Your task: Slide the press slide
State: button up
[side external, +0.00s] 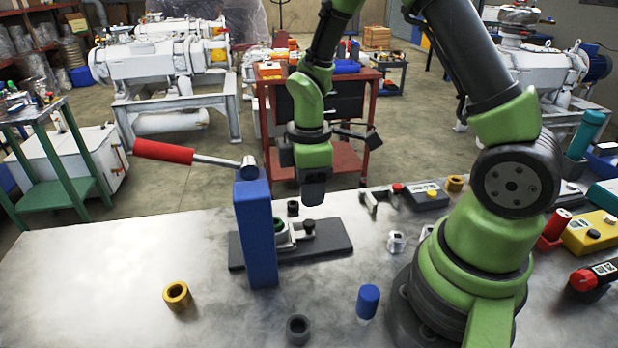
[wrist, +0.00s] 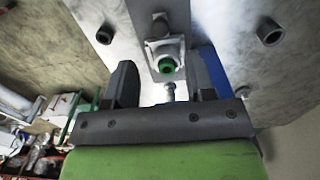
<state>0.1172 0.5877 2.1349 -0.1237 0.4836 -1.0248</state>
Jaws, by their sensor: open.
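The press has a blue upright column (side external: 257,232) and a lever with a red handle (side external: 163,151) pointing left. A dark base plate (side external: 333,246) runs right from the column. The press slide (side external: 291,238) is a light metal carriage on this plate, beside the column, with a green part in it and a black knob (side external: 308,227). The column partly hides it. My gripper (side external: 314,201) points down above the slide, apart from it. In the wrist view my open, empty fingers (wrist: 162,66) stand either side of the slide (wrist: 165,50) and its green part (wrist: 167,64).
A small dark cylinder (side external: 293,208) stands behind the plate. Boxes and tools crowd the right. The left of the worktable (side external: 90,270) is clear.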

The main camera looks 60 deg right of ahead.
jog(key=shift+r, duration=0.65)
jog(key=shift+d, duration=0.1)
jog(key=w+d+t+h, duration=0.1)
jog(key=d+t+h, duration=0.15)
jog(key=d, duration=0.35)
jog(key=y, duration=0.6)
send_near(310, 221)
jog(key=shift+t, duration=0.35)
jog(key=shift+s+x, duration=0.2)
jog(key=shift+x, duration=2.3)
jog(key=shift+s+x, duration=0.2)
jog(key=shift+x, duration=2.25)
grip_shut()
